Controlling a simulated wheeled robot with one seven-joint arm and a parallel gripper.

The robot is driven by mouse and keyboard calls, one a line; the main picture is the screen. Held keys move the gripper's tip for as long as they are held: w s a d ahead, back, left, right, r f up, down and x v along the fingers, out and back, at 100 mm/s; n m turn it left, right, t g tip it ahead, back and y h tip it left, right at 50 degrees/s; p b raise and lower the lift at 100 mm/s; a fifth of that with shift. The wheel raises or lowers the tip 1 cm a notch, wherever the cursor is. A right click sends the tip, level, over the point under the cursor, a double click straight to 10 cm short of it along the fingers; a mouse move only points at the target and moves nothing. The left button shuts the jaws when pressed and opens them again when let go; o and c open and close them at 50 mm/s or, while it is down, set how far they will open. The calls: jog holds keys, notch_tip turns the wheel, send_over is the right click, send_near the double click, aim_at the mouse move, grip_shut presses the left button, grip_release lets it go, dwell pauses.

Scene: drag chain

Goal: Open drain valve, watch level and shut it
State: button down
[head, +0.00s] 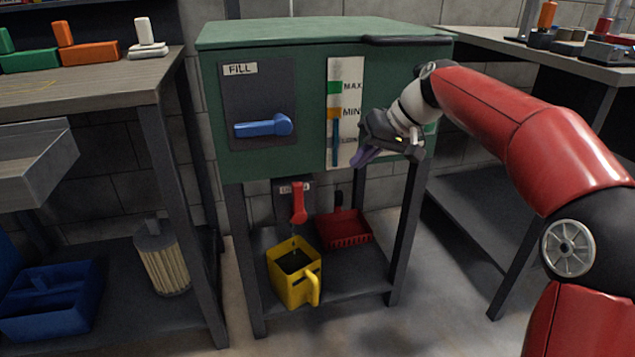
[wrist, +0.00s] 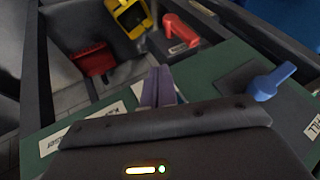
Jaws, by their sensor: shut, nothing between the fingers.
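The red drain valve lever (head: 299,203) hangs pointing down below the green tank (head: 270,168), in front of a partly hidden label. It also shows in the wrist view (wrist: 180,29). The level gauge (head: 336,110) has a green MAX band, an orange MIN band and a blue column reaching about the MIN band. A yellow jug (head: 293,275) stands under the valve; its contents look dark. My gripper (head: 360,158), with purple fingers, is shut and empty, in front of the tank's lower right, right of the gauge. In the wrist view its fingers (wrist: 158,84) are together, apart from the lever.
A blue FILL lever (head: 263,126) lies horizontal on the tank's left. A red dustpan (head: 343,230) lies on the lower shelf behind the jug. Tank legs flank the shelf. Benches stand left (head: 90,92) and right (head: 540,45).

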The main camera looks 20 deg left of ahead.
aim_at(297, 200)
jog(key=s+a+f+b, duration=0.1)
jog(key=a+f+b, duration=0.1)
jog(key=a+f, duration=0.6)
jog(key=shift+s+a+b, duration=0.25)
jog(key=shift+a+b, duration=0.05)
jog(key=shift+a, duration=0.4)
jog(key=shift+s+a+r+p, duration=0.1)
jog(key=shift+a+r+p, duration=0.1)
jog(key=shift+p, duration=0.25)
jog(key=shift+h, duration=0.4)
